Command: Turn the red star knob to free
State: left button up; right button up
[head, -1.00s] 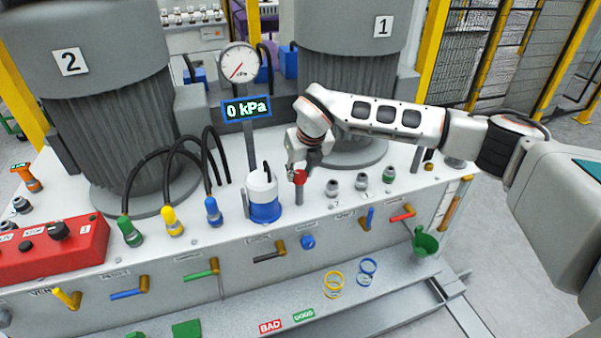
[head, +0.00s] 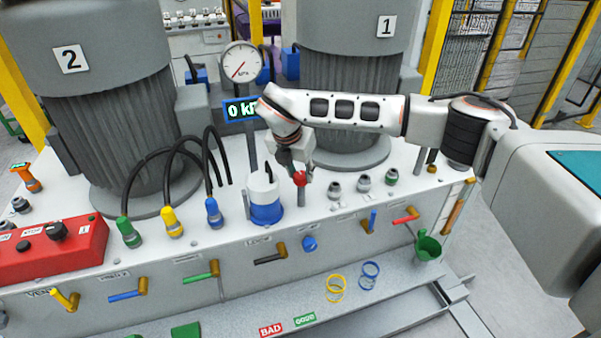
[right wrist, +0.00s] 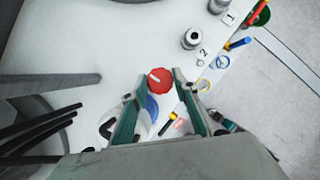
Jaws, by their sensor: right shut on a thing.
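The red star knob (head: 300,178) sits on top of a grey post on the white bench top, right of the white-and-blue container. It also shows in the right wrist view (right wrist: 160,80), with a pale pointer line on its top. My right gripper (head: 302,175) reaches down over the knob from above. In the right wrist view my right gripper's (right wrist: 157,84) two fingers are on either side of the knob and shut on it. No free marking can be read beside the knob. My left gripper is not in view.
The white-and-blue container (head: 266,208) stands close left of the knob. Several grey fittings (head: 334,190) stand to its right. A pressure display (head: 238,110) reading 0 kPa is partly behind my arm. Coloured levers (head: 200,277) line the front panel.

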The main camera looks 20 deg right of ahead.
jog(key=shift+m, duration=0.3)
dwell(0.4)
jog(key=o, duration=1.1)
jog(key=v, duration=1.2)
jog(key=shift+a, duration=0.15)
jog(key=shift+w, duration=0.1)
